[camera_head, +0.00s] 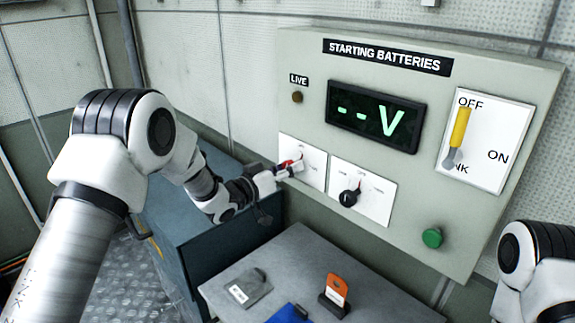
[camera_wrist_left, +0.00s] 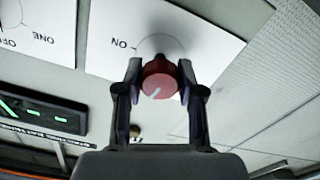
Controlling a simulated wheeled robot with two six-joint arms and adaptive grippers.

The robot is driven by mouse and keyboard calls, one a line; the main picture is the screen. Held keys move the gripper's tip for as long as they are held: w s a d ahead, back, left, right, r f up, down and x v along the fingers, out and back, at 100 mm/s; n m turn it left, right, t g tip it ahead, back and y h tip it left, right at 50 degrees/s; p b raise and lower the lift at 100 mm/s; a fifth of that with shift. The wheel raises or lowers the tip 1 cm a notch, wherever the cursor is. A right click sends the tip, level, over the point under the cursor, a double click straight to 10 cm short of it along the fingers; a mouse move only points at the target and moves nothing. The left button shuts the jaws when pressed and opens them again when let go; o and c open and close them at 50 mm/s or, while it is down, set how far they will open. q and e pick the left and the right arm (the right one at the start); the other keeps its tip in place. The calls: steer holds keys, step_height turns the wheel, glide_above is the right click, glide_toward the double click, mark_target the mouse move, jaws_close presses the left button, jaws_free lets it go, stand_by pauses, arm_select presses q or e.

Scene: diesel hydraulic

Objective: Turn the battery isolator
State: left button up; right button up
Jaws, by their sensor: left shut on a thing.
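The battery isolator is a red knob (camera_wrist_left: 160,82) on a white plate (camera_head: 313,165) low on the left of the panel. In the left wrist view its pale pointer mark aims down and left, and an upside-down ON label is to its left. My left gripper (camera_head: 283,170) is shut on the red knob, one finger on each side. In the head view the gripper hides much of the knob. My right arm shows at the lower right edge; its gripper is outside the view.
The panel (camera_head: 300,65) has a display (camera_head: 375,115) reading "-- V", a black knob (camera_head: 349,198), a yellow lever (camera_head: 459,127) and a green button (camera_head: 432,238). Below, a grey table (camera_head: 385,306) holds a grey pouch (camera_head: 250,288), an orange tag (camera_head: 336,289) and a blue item (camera_head: 289,314).

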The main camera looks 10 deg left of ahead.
arm_select(q)
steer(key=shift+r+n+p, duration=0.2)
steer(key=shift+n+p, duration=0.15)
steer(key=shift+n, duration=0.85)
steer(key=o, duration=0.9)
steer(key=shift+o, duration=1.3)
steer(key=shift+w+d+f, duration=0.1)
steer(key=shift+f, duration=0.1)
steer(key=v, duration=1.1)
steer(key=shift+s, duration=0.35)
